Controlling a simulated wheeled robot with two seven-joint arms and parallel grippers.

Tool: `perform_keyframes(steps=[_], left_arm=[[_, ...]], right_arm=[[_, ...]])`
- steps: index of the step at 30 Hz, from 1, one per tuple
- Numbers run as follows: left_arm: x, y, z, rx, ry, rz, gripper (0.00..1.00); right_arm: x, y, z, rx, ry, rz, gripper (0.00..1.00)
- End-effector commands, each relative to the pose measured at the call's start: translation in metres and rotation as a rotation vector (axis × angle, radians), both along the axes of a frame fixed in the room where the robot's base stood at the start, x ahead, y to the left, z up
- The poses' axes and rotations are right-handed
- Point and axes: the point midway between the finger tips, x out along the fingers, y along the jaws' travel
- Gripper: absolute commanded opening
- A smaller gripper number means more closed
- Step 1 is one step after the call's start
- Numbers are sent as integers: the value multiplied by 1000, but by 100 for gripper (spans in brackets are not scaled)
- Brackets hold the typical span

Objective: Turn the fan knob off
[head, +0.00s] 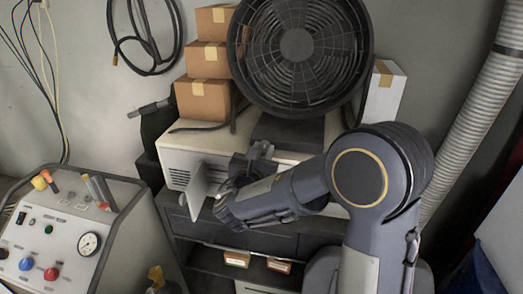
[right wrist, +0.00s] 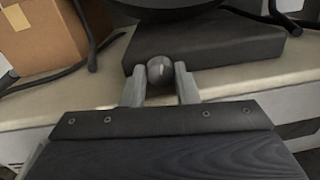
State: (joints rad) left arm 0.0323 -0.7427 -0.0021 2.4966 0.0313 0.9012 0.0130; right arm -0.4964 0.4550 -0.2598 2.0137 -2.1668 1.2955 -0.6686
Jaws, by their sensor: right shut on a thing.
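The large black fan (head: 297,45) stands on its dark base (head: 290,130) on top of a pale cabinet. In the right wrist view, the dark base (right wrist: 205,40) has a round grey knob (right wrist: 160,69) at its front edge. My right gripper (head: 262,150) reaches the front of the base. Its two grey fingers (right wrist: 160,85) are shut on the knob, one on each side. A light mark shows on the knob's face. In the head view I cannot make the knob out clearly. My left gripper is not in view.
Stacked cardboard boxes (head: 203,100) stand left of the fan, and a white box (head: 383,90) stands to its right. A control console (head: 60,245) with buttons and a gauge is at the lower left. A ribbed hose (head: 480,110) runs down the right side.

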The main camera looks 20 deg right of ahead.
Motion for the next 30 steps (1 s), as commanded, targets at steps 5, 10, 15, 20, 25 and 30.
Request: perform_keyframes(steps=[5,10,15,20,25,30], left_arm=[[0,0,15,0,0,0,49],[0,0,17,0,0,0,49],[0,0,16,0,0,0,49],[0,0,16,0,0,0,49],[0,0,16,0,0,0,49],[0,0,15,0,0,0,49]], right_arm=[[2,5,5,-187,136,12,4],[2,5,3,-251,182,13,4],[3,5,3,-249,179,13,4],[2,5,3,-248,178,13,42],[2,4,2,-247,180,8,49],[1,3,1,-245,182,7,49]])
